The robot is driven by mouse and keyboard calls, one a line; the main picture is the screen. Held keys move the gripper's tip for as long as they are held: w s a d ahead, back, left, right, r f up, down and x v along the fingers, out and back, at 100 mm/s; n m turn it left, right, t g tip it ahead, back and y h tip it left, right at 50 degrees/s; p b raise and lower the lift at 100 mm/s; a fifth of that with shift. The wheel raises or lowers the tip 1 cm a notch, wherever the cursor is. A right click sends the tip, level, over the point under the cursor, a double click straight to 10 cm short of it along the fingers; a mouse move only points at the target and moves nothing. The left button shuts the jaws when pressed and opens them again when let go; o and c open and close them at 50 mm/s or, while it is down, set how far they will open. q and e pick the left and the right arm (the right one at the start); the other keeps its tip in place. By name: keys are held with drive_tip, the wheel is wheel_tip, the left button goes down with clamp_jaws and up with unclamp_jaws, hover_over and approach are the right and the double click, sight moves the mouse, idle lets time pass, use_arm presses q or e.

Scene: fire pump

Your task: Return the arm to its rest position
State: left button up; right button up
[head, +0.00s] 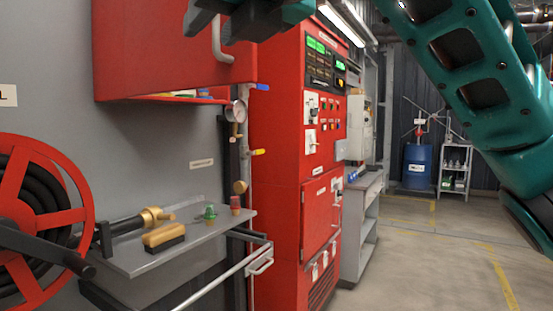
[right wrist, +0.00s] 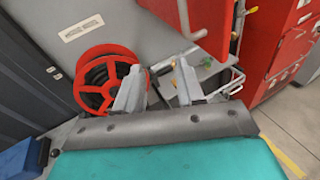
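My right gripper (head: 222,20) shows at the top edge of the head view, in front of the upper part of an open red wall cabinet (head: 165,55). My right arm (head: 470,70) reaches in from the upper right, teal with dark cutouts. In the right wrist view the two grey fingers of the right gripper (right wrist: 160,68) stand apart with nothing between them. Beyond the fingers are the wall, a red hose reel and a small shelf. My left gripper is in neither view.
The red hose reel (head: 40,215) is at the left. A grey shelf (head: 140,262) holds a brass nozzle (head: 152,217), a brush and small fittings. A red control panel (head: 285,150) stands in the middle. A blue drum (head: 417,167) is at the back. The floor at right is clear.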

drive_tip(key=a+f+g+y+p, duration=0.3)
drive_tip(key=f+g+y, duration=0.6)
drive_tip(key=f+g, duration=0.35)
drive_tip(key=w+d+f+m+t+h+p, duration=0.2)
drive_tip(key=w+d+f+m+t+h, duration=0.15)
drive_tip(key=d+f+m+t, duration=0.9)
drive_tip(key=w+d+f+m+t+h+p, duration=0.35)
drive_tip(key=f+m+t, duration=0.5)
drive_tip(key=m, duration=0.85)
drive_tip(key=s+d+f+m+g+h, duration=0.2)
drive_tip(key=s+d+f+m+h, duration=0.15)
drive_tip(key=f, duration=0.55)
drive_tip(key=s+d+f+m+g+h, duration=0.2)
drive_tip(key=d+f+m+g+h, duration=0.15)
drive_tip(key=f, duration=0.55)
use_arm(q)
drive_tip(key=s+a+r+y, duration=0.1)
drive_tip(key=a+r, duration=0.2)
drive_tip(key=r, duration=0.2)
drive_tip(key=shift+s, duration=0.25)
use_arm(e)
drive_tip(key=s+d+f+m+g+h, duration=0.1)
drive_tip(key=s+d+f+g, duration=0.1)
drive_tip(key=s+f, duration=0.4)
drive_tip(key=s+d+f+m+g+h, duration=0.2)
drive_tip(key=s+f+g, duration=0.1)
drive_tip(key=s+f, duration=0.3)
drive_tip(key=shift+s+d+f, duration=0.2)
drive_tip(key=shift+s+f, duration=0.2)
drive_tip(key=shift+s, duration=0.45)
